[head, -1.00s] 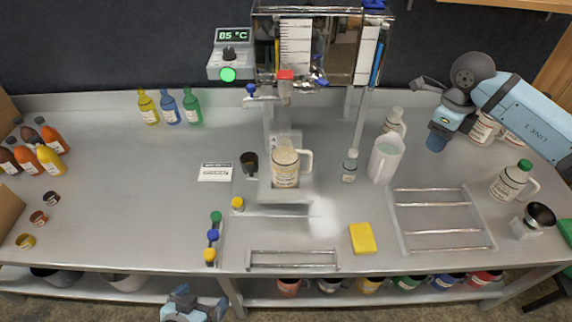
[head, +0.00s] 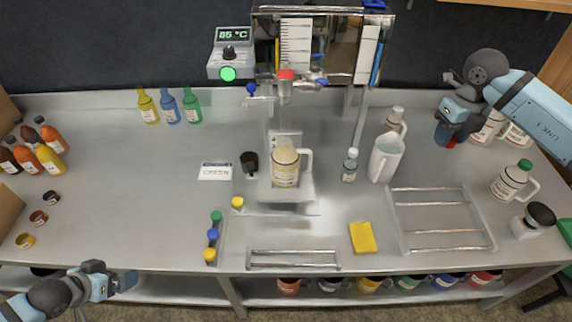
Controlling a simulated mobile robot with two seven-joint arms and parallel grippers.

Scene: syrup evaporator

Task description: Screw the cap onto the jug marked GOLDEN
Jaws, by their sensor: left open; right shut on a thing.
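A jug of pale amber liquid (head: 285,170) with a handle stands on the stand below the evaporator's spout. Its label is too small to read, so I cannot tell if it is the one marked GOLDEN. My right gripper (head: 449,138) is at the back right, in front of the white-labelled jugs. It is shut on a small red thing, which looks like a cap and is mostly hidden by the fingers. Loose caps stand front left of the jug: green (head: 216,216), blue (head: 212,235) and yellow (head: 210,254). My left gripper (head: 130,281) is open and empty at the table's front edge.
A green-capped jug (head: 512,181) and a dark-topped metal vessel (head: 538,217) stand at right. The table's left middle is clear.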

